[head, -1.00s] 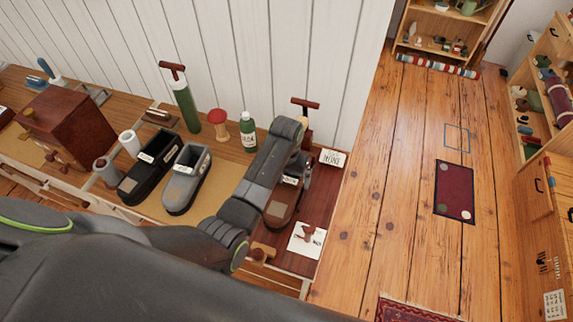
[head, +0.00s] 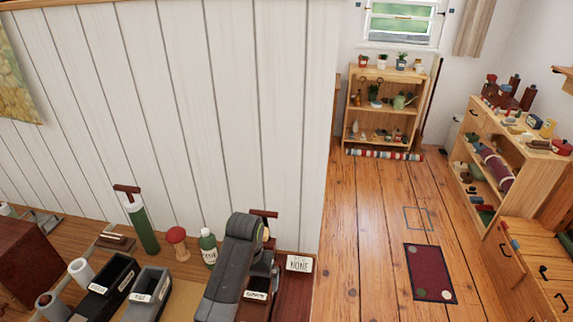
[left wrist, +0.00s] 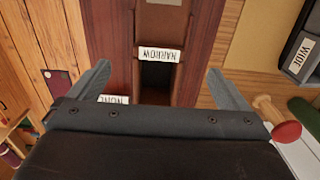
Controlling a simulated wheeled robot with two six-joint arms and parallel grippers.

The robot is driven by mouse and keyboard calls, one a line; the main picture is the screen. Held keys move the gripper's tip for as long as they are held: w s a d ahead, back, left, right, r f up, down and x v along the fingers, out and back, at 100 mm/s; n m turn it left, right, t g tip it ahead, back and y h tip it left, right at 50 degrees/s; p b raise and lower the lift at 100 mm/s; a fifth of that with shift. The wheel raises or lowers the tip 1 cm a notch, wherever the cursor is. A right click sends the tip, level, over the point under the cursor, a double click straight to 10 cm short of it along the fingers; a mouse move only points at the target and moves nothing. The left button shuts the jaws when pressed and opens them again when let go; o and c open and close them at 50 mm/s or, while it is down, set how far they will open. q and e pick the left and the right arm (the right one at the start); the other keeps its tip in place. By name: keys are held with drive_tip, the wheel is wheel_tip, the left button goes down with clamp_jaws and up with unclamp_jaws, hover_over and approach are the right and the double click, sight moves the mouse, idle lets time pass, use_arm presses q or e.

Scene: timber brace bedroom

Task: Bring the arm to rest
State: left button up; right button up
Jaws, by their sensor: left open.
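My left arm reaches over the bench at the bottom of the head view. Its gripper is largely hidden behind my own arm link there. In the left wrist view my left gripper (left wrist: 162,88) is open, its two fingers wide apart with nothing gripped between them. A brown bin with a "NARROW" label (left wrist: 158,54) lies beyond the fingers, its dark opening showing between them. The same brown bin (head: 257,283) shows partly in the head view, beside my arm. My right gripper is in neither view.
A "NONE" card (head: 299,264) stands at the bench's right end. A green bottle (head: 208,247), a red-topped wooden peg (head: 178,243), a grey bin (head: 148,292) and a black bin (head: 104,288) are left of my arm. Open plank floor (head: 372,210) lies right, with shelves beyond.

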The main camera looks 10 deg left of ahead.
use_arm(q)
drive_tip(key=s+a+f+n+t, duration=0.1)
drive_tip(key=s+a+f, duration=0.1)
drive_tip(key=s+a, duration=0.45)
drive_tip(key=s+a+f+t, duration=0.15)
drive_tip(key=s+a, duration=0.25)
drive_tip(key=s, duration=0.5)
drive_tip(key=s+a+r+t+y, duration=0.1)
drive_tip(key=s+a+r, duration=0.15)
drive_tip(key=s, duration=0.45)
drive_tip(key=s+a+r+y, duration=0.1)
drive_tip(key=s+a+r, duration=0.15)
drive_tip(key=s, duration=0.45)
wheel_tip(320, 180, down, 28)
drive_tip(key=a+f+g+b, duration=0.1)
drive_tip(key=b, duration=0.5)
drive_tip(key=s+f+b, duration=0.2)
drive_tip(key=s+f, duration=0.5)
drive_tip(key=f, duration=0.4)
drive_tip(key=s+d+f+g+h+b, duration=0.1)
drive_tip(key=s+f+b, duration=0.2)
drive_tip(key=s+f, duration=0.5)
wheel_tip(320, 180, down, 3)
drive_tip(key=shift+f, duration=0.15)
